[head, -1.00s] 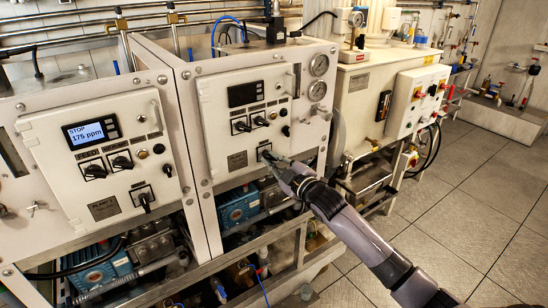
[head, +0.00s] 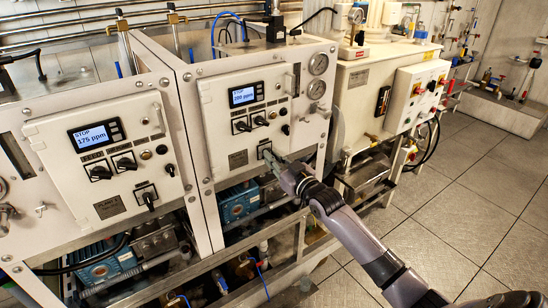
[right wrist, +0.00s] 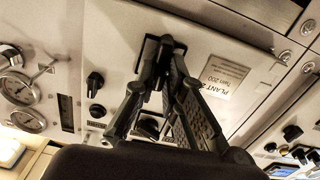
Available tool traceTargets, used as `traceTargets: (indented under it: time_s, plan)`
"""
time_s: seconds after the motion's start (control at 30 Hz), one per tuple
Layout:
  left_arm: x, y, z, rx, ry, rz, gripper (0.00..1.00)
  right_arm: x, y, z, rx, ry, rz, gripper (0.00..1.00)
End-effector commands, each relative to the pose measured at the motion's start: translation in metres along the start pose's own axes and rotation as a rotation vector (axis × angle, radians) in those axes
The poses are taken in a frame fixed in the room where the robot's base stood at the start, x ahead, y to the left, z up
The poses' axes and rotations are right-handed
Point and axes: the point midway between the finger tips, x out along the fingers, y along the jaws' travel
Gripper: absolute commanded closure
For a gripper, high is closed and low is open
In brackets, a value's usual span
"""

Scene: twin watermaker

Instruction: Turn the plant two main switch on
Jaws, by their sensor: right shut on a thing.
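The plant two panel (head: 219,137) is the white door on the middle cabinet in the head view. Its display (head: 246,94) is lit, with STOP and a ppm figure. My right gripper (head: 270,158) is at the panel's lower right, shut on the main switch, which the fingers mostly hide. In the right wrist view the gripper (right wrist: 163,50) has its fingertips against the panel, beside the PLANT 2 label (right wrist: 230,75). The switch knob itself is hard to make out there. My left gripper is not in view.
The plant one panel (head: 66,164) at the left has a lit display reading STOP 175 ppm. More knobs (head: 261,121) sit above the gripper on the plant two panel. A white tank unit with a control box (head: 403,97) stands at the right. Tiled floor (head: 460,200) is open at the right.

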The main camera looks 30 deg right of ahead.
Motion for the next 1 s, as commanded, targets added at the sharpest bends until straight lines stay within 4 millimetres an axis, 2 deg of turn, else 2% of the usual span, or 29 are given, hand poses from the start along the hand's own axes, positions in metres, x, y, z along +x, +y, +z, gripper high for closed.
traceTargets:
  time_s: [0.3,0.77,0.8,1.0]
  plan:
    - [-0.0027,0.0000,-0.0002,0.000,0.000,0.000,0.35,-0.0001,0.0000,0.0016,0.090,-0.004,0.001,1.00]
    - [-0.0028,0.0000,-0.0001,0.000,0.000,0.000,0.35,-0.0001,-0.0003,0.0016,0.102,-0.004,0.000,1.00]
    - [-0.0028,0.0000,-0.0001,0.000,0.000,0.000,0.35,-0.0001,-0.0003,0.0016,0.102,-0.004,0.000,0.87]
    - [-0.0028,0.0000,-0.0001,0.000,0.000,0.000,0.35,0.0000,-0.0002,0.0010,0.100,-0.002,0.000,0.73]
